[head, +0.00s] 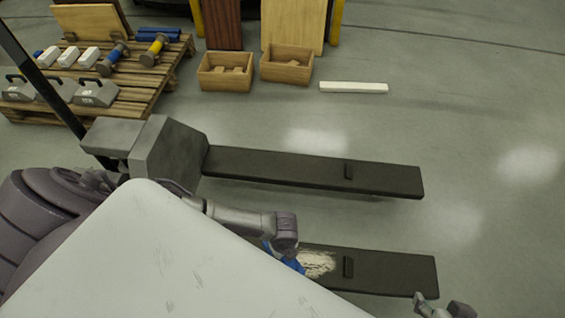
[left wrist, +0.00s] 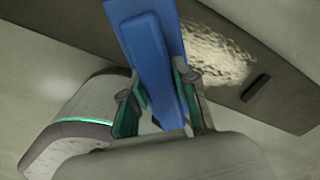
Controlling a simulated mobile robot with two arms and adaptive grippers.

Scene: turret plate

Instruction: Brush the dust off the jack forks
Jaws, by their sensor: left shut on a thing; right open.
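The pallet jack (head: 165,150) stands across the middle with two dark forks pointing right. The far fork (head: 290,168) looks bare. The near fork (head: 395,268) carries a pale patch of dust (head: 318,263), which also shows in the left wrist view (left wrist: 222,58). My left gripper (left wrist: 163,92) is shut on a blue brush (left wrist: 148,50), held at the left edge of the dust. The brush also shows in the head view (head: 290,264); its bristles are hidden, so I cannot tell whether they touch. My right gripper (head: 443,306) is open and empty near the near fork's tip.
A wooden pallet (head: 130,100) at the upper left bears grey weights, white blocks and dumbbell-like tools. Two wooden boxes (head: 225,72) (head: 287,64) and a white bar (head: 353,87) lie on the floor behind. The floor at the right is clear.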

